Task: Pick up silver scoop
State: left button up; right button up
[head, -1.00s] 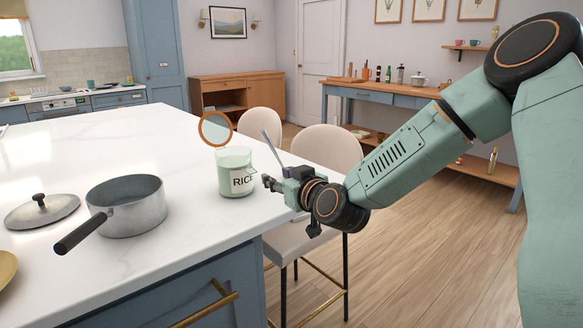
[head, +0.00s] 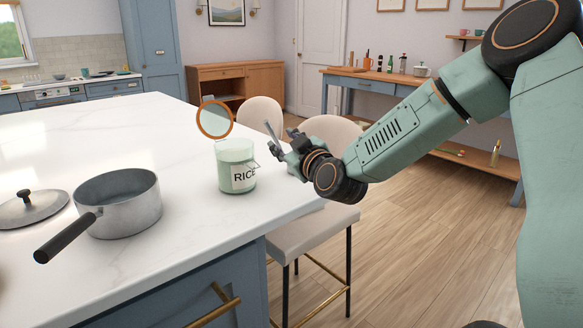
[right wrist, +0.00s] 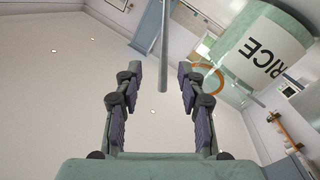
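The silver scoop (head: 270,133) shows in the head view as a thin, tilted metal rod just right of the glass RICE jar (head: 237,178). I cannot make out its bowl or what supports it. My right gripper (head: 284,144) is beside the scoop, above the counter's right edge. In the right wrist view the scoop (right wrist: 165,45) comes in from the top edge, and its end lies between the tips of the right gripper (right wrist: 160,72). Both fingers stand apart with a gap on each side of the rod, so the gripper is open. My left gripper is not in view.
The RICE jar, its round orange-rimmed lid (head: 214,119) raised, stands close left of my right gripper. A grey saucepan (head: 120,205) and a lid (head: 30,210) are farther left on the white counter (head: 190,240). Pale stools (head: 330,132) stand at the counter's right side.

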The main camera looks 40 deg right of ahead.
aim_at(274, 136)
jog(key=w+b, duration=0.1)
jog(key=w, duration=0.4)
jog(key=shift+b, duration=0.4)
jog(key=shift+w+d+f, duration=0.1)
jog(key=shift+w+d, duration=0.2)
jog(key=shift+w, duration=0.05)
jog(key=shift+a, duration=0.2)
jog(key=shift+c, duration=0.4)
jog(key=shift+d, duration=0.15)
jog(key=c, duration=0.6)
grip_shut()
